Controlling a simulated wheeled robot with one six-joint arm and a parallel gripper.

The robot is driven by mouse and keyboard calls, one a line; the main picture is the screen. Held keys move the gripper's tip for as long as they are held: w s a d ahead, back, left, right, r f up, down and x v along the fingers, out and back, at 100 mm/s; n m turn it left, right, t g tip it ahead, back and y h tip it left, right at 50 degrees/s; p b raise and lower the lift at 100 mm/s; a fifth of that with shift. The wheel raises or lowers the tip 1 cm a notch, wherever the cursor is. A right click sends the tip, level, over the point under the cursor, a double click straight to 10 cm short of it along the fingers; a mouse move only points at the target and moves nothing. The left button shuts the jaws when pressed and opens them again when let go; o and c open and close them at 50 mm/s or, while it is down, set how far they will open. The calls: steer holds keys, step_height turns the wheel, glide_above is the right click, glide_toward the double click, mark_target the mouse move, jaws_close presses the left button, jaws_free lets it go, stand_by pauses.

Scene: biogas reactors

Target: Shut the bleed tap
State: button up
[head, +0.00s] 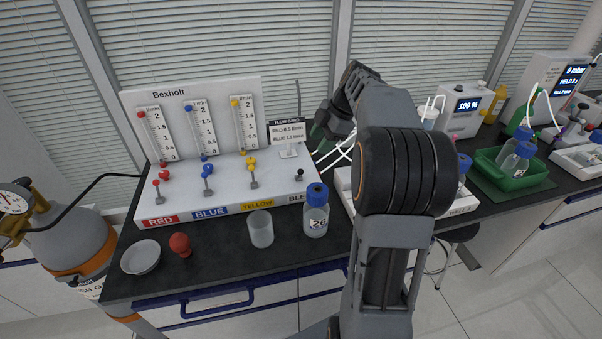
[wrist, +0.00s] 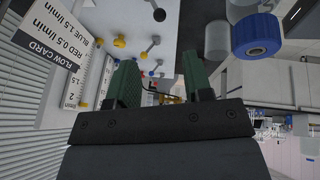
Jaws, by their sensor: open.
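I cannot tell the tap's exact handle angle.
A flow card (head: 289,132) stands on the panel behind the bleed tap. A blue-capped bottle (head: 316,212) and an empty beaker (head: 260,229) stand in front. Red, blue and yellow taps line the panel to the left.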

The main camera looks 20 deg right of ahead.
mark_target(301, 173)
steer(key=x, duration=1.3)
steer(key=shift+f, duration=0.1)
